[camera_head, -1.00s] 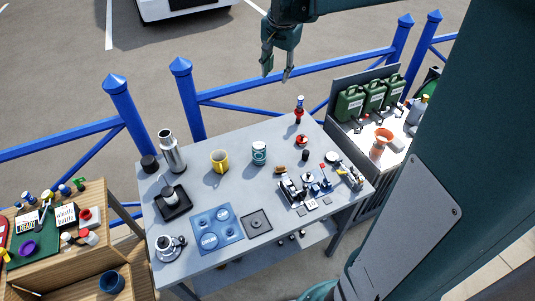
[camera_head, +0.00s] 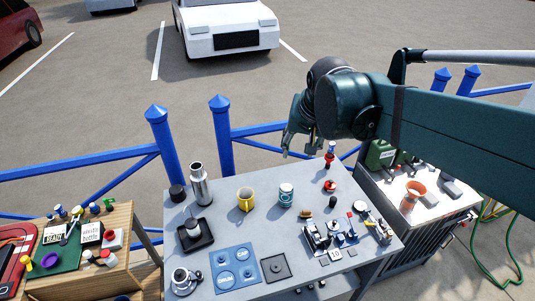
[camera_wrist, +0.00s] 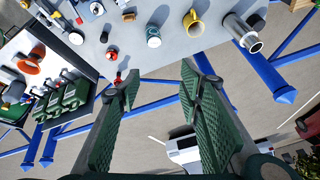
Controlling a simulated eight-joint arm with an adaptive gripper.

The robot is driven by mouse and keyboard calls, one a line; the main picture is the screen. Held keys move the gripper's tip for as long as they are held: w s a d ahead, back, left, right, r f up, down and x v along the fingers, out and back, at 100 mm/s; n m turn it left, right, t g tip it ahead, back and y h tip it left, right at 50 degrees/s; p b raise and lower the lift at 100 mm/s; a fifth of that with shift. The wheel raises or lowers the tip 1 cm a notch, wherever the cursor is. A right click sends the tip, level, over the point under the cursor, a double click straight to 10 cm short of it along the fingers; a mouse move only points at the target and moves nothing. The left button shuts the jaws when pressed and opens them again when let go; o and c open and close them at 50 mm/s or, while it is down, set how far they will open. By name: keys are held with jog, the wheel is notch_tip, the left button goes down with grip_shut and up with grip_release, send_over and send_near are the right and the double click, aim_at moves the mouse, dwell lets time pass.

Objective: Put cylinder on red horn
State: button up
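My gripper (camera_head: 299,148) hangs open and empty above the far edge of the grey table, left of a slim upright red item with a blue and white top (camera_head: 330,156). In the wrist view my gripper (camera_wrist: 160,70) has its green fingers wide apart, nothing between them. A small red round piece (camera_head: 330,185) sits on the table nearer the camera; it also shows in the wrist view (camera_wrist: 112,53). A small dark cylinder (camera_head: 333,201) stands near it. A white and teal can (camera_head: 286,195) stands to the left. I cannot tell for certain which pieces are the cylinder and red horn.
A yellow mug (camera_head: 245,200), a steel flask (camera_head: 200,185) and a blue mat (camera_head: 234,267) are on the table. Metal fittings (camera_head: 330,232) crowd its right side. A side cabinet holds an orange funnel (camera_head: 413,195) and green cans. A blue railing (camera_head: 260,129) runs behind.

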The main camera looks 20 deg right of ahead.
jog(key=s+a+f+n+t, duration=0.1)
jog(key=s+a+f+n, duration=0.1)
jog(key=s, duration=0.4)
jog(key=s+a+f+n+t, duration=0.1)
jog(key=s+a+f+n, duration=0.2)
jog(key=s, duration=0.4)
jog(key=shift+s+a+f+y, duration=0.25)
jog(key=shift+a+f+y, duration=0.1)
jog(key=shift+a, duration=0.2)
notch_tip(320, 180, down, 11)
jog(key=b, duration=1.1)
jog(key=shift+f, duration=0.15)
